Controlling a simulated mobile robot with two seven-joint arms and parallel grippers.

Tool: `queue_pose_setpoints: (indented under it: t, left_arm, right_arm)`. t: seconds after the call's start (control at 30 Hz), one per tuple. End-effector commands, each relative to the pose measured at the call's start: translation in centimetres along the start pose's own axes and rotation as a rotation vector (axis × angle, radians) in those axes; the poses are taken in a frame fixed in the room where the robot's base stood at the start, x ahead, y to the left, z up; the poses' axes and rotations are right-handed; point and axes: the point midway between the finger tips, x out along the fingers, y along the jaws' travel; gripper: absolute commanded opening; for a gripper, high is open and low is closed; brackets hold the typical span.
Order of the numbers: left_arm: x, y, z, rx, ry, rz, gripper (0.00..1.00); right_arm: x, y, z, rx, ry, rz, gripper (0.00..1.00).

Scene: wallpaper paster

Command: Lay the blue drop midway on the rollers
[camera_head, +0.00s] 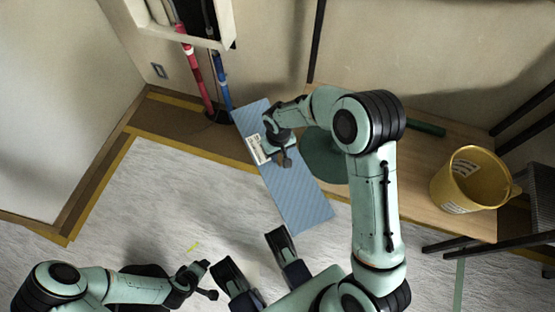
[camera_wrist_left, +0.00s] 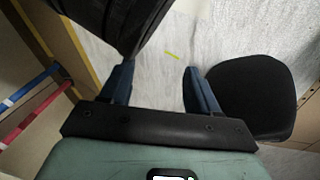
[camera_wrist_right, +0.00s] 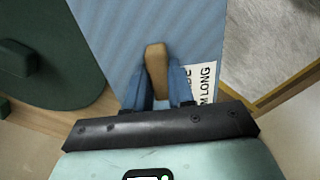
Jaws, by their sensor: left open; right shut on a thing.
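The blue drop (camera_head: 300,202) is a long, finely striped pale-blue strip, lying slanted in the middle of the head view. A white printed label (camera_head: 258,149) is on its left edge. My right gripper (camera_head: 284,156) is over its upper half. In the right wrist view, my right gripper (camera_wrist_right: 155,88) is shut on a brown grip (camera_wrist_right: 156,62) set against the blue drop (camera_wrist_right: 135,25). My left gripper (camera_head: 197,279) is low in the head view, away from the drop. The left wrist view shows its jaws (camera_wrist_left: 160,88) open and empty. I cannot make out the rollers.
A dark green round thing (camera_head: 322,158) lies beside the drop on a wooden surface (camera_head: 408,180). A yellow bucket (camera_head: 467,183) stands to the right, near black legs. Red (camera_head: 197,75) and blue (camera_head: 221,80) poles stand behind. Pale floor (camera_head: 150,205) at left is open.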

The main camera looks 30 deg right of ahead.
Motion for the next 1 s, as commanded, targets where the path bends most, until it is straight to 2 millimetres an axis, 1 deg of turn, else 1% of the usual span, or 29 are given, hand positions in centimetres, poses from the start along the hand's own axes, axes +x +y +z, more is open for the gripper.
queue_pose_setpoints:
  t: [0.17, 0.3, 0.37, 0.43, 0.63, 0.8, 0.83, 0.9, 1.0]
  left_arm:
    - [0.5, -0.6, 0.7, -0.006, -0.021, -0.01, 0.61]
    - [1.4, -1.5, 1.9, -0.015, -0.061, -0.026, 0.61]
    - [1.6, -1.8, 2.4, -0.019, -0.074, -0.032, 0.61]
    - [1.6, -2.0, 2.6, -0.021, -0.081, -0.036, 0.61]
    - [1.5, -1.9, 2.5, -0.02, -0.079, -0.035, 0.61]
    - [1.8, -2.2, 2.8, -0.023, -0.088, -0.039, 0.61]
    - [1.7, -2.2, 2.8, -0.023, -0.09, -0.04, 0.61]
    - [1.7, -2.2, 2.8, -0.023, -0.089, -0.04, 0.61]
    - [1.7, -2.1, 2.8, -0.023, -0.088, -0.039, 0.61]
  right_arm:
    - [1.4, 0.0, 0.1, 0.001, -0.002, 0.0, 0.0]
    - [3.7, 0.0, 0.1, 0.002, -0.004, 0.0, 0.0]
    - [4.4, 0.0, 0.0, 0.001, -0.002, 0.0, 0.0]
    - [4.6, 0.0, 0.0, 0.001, 0.0, 0.0, 0.0]
    - [4.5, 0.0, 0.0, 0.001, 0.001, 0.0, 0.0]
    - [4.8, 0.0, 0.0, 0.001, 0.0, 0.0, 0.0]
    - [4.8, 0.0, 0.0, 0.001, 0.0, 0.0, 0.29]
    - [4.8, 0.0, 0.0, 0.001, 0.0, 0.0, 0.48]
    - [4.8, 0.0, 0.0, 0.001, -0.001, 0.0, 0.48]
